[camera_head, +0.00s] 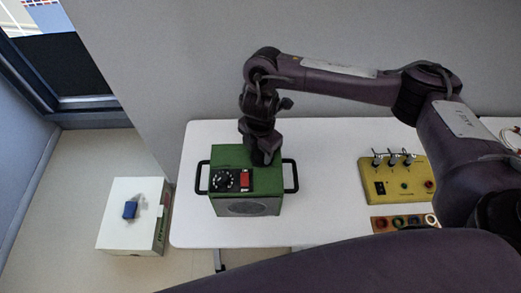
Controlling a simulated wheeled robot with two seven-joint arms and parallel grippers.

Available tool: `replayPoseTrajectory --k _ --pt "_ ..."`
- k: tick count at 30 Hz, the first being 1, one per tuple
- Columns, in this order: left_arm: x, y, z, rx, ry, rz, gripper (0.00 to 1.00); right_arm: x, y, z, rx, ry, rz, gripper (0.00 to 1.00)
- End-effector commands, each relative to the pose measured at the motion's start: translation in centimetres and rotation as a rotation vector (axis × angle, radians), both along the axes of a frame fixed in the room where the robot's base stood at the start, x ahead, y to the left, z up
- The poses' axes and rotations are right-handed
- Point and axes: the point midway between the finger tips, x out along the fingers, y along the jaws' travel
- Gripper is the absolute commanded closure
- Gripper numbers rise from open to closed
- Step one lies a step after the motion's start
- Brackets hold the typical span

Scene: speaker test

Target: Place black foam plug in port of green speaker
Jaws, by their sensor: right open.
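The green speaker (270,203) stands on the white table, with a black handle on each side. Its top carries a black round dial (224,180) and a red part (246,178), and a round grey grille shows on its front. My right gripper (264,157) points down at the back right of the speaker's top, very close to it or touching; I cannot tell which. It is open, but its fingers are dark and hard to separate. I cannot make out the black foam plug or the port; the gripper covers that part of the top. My left gripper is out of view.
A yellow panel (408,187) with several switches lies right on the white table (325,150). A strip of coloured rings (397,222) is in front of it. A white box (117,220) with a blue item (130,210) stands on the floor at left. Table between speaker and panel is clear.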

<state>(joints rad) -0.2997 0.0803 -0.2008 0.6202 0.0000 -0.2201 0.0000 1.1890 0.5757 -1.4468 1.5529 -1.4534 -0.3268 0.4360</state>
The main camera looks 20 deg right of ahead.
Motion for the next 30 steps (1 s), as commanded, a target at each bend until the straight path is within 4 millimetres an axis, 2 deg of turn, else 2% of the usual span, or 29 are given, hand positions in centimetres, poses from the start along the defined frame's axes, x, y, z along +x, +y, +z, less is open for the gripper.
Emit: replayPoseTrajectory --k 1,10,14,19,30 --pt "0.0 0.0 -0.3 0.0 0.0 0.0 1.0 -1.2 -0.3 -1.5 -0.011 0.032 0.003 0.48" --pt "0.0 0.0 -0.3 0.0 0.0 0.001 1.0 -1.2 -0.3 -1.5 -0.011 0.034 0.004 0.48" --pt "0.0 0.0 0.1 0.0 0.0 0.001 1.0 -1.2 -0.3 -0.9 -0.011 0.033 0.004 0.48" --pt "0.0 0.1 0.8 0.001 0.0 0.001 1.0 -1.0 -0.3 1.6 -0.012 0.026 0.008 0.48" --pt "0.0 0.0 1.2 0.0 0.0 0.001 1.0 -0.7 -0.3 9.1 -0.011 0.017 0.006 0.48"
